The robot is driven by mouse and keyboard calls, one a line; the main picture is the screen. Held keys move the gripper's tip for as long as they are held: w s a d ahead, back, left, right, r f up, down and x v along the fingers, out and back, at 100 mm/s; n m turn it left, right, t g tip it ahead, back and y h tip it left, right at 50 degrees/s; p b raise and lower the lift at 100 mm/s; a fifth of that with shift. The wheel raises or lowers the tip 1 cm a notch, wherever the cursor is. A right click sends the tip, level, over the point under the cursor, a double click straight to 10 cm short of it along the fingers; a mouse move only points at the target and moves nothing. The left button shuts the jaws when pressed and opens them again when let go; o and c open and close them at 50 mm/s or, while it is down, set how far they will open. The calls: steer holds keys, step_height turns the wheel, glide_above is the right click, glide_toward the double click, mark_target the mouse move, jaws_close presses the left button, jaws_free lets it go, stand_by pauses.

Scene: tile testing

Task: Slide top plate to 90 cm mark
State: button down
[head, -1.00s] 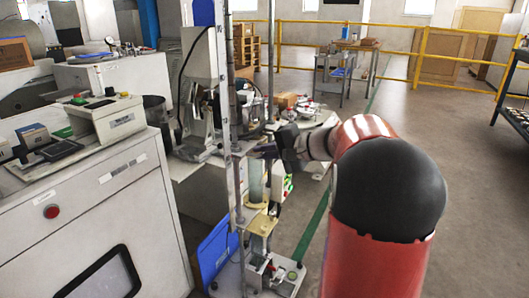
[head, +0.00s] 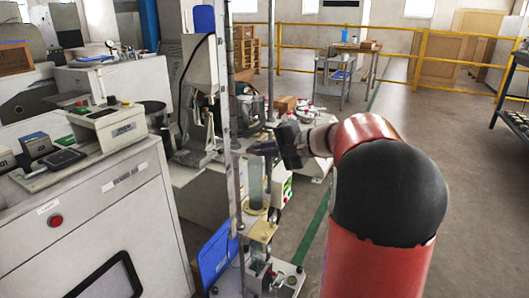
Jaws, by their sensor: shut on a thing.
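The drop tester is a tall upright frame with a pale scale-marked post (head: 224,75) and a thin rod (head: 271,60) behind it. My gripper (head: 262,147) reaches in from the right at about mid-height of the frame. It is shut on a small part beside the post, apparently the top plate, which is mostly hidden by the dark fingers. A clear tube (head: 256,182) stands below my gripper. A yellowish lower plate (head: 262,231) sits under the tube, above the white base (head: 285,277). The scale numbers are too small to read.
A white cabinet (head: 110,215) with a control box stands close at the left. A blue panel (head: 218,255) leans beside the tester's base. Benchtop equipment stands behind the tester. Open floor (head: 470,200) lies to the right, with a yellow railing (head: 400,56) beyond.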

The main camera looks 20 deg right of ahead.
steer(key=shift+r+p, duration=0.65)
steer(key=shift+r, duration=0.7)
steer(key=shift+r+p, duration=1.7)
steer(key=shift+r, duration=1.4)
steer(key=shift+r+p, duration=1.35)
steer(key=shift+r, duration=1.55)
steer(key=shift+r, duration=3.1)
